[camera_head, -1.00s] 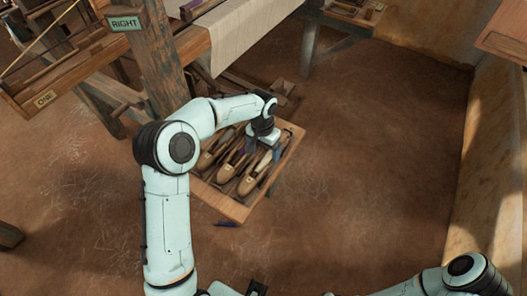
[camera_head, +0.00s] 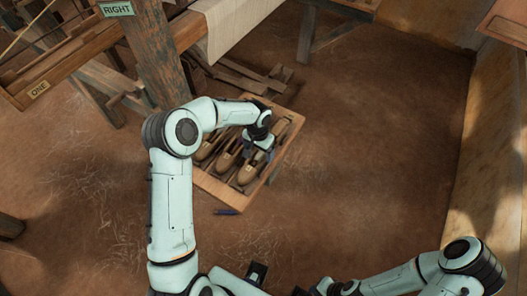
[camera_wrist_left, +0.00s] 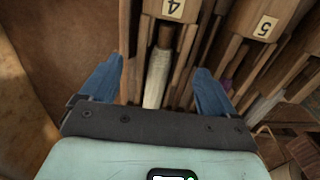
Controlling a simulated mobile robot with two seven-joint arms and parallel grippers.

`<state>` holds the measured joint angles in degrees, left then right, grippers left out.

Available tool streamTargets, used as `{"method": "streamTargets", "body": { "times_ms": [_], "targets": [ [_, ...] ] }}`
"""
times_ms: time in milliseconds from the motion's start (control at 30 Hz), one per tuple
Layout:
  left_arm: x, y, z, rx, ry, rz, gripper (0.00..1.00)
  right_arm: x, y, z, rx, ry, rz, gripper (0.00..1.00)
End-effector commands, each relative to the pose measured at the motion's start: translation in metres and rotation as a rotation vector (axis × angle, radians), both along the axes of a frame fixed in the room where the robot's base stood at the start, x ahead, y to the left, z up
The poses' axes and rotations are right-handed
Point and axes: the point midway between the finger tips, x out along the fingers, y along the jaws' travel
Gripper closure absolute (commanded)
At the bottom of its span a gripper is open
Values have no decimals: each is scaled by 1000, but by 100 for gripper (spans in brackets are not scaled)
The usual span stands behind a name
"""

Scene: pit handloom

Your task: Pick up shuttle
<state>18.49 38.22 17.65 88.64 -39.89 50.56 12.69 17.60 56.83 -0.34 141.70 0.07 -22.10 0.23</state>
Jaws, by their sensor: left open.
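My left gripper (camera_head: 262,150) is down at the tray's right side, over the shuttles. In the left wrist view its two blue fingers (camera_wrist_left: 160,65) stand wide apart. Between them is the shuttle labelled 4 (camera_wrist_left: 157,40), with a pale bobbin in its slot. The fingers are not closed on it. The shuttle labelled 5 (camera_wrist_left: 256,42) lies to its right.
The loom's wooden post (camera_head: 155,55) with a RIGHT sign (camera_head: 117,9) stands behind the tray at left. Pale cloth (camera_head: 232,25) hangs beside it. A small blue item (camera_head: 227,212) lies on the floor in front of the tray. Floor to the right is clear.

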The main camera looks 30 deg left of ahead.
Motion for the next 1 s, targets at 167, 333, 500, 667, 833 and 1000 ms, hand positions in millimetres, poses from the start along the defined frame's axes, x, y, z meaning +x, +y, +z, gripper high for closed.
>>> {"method": "streamTargets", "body": {
  "times_ms": [167, 333, 500, 667, 833, 1000],
  "targets": [
    [1, 0, -17, -1, -1, 0, 11, 0, 0, 1, 0, 0, 0, 80],
    [1, 0, -18, 0, -3, 0, 11, 0, 0, 1, 0, -1, 0, 80],
    [1, 0, -18, 0, -2, 0, 46, 0, 0, 1, 0, -1, 0, 80],
    [2, 0, -17, 0, -4, 0, 81, 0, 0, 1, 0, -1, 0, 80],
    [2, 0, -17, 0, -4, 0, 81, 0, 0, 1, 0, -1, 0, 80],
    [2, 0, -10, 1, -4, 0, 81, 0, 0, 1, 0, -1, 0, 80]
  ]
}}
